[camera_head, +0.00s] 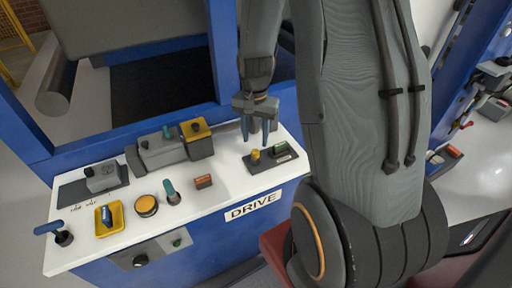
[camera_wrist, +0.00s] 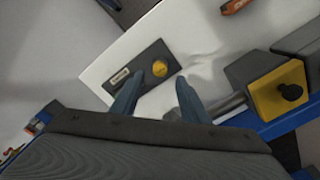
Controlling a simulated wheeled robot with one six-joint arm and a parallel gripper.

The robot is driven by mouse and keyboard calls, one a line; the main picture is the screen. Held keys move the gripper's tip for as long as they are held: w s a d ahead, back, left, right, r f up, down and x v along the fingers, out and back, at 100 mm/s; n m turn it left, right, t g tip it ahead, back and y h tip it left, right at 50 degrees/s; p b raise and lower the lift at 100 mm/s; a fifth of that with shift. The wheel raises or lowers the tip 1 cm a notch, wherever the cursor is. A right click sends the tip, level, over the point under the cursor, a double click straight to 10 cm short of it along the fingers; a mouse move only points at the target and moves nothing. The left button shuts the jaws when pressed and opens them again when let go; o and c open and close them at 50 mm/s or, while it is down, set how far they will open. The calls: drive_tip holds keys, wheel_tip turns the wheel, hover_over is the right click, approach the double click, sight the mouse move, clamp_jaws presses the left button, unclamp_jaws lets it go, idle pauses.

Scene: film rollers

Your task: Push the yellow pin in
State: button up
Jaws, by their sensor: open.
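The yellow pin (camera_head: 255,155) stands on a dark base plate (camera_head: 262,167) at the right end of the white panel. In the wrist view the yellow pin (camera_wrist: 159,68) shows from above on the same plate (camera_wrist: 148,58), beside a small labelled block. My gripper (camera_head: 257,136) is above the panel, just behind the pin, with its blue fingers pointing down. The gripper (camera_wrist: 156,98) is open in the wrist view, with nothing between the fingers. The pin appears just ahead of the gap between the fingertips, apart from them.
A red-brown block (camera_head: 203,181), a teal lever (camera_head: 171,192) and an orange button (camera_head: 147,205) sit along the panel. The white surface (camera_head: 228,192) left of the base plate is clear.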

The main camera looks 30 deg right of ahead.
sight(255, 151)
drive_tip(key=shift+f+p, duration=0.7)
drive_tip(key=shift+f, duration=2.2)
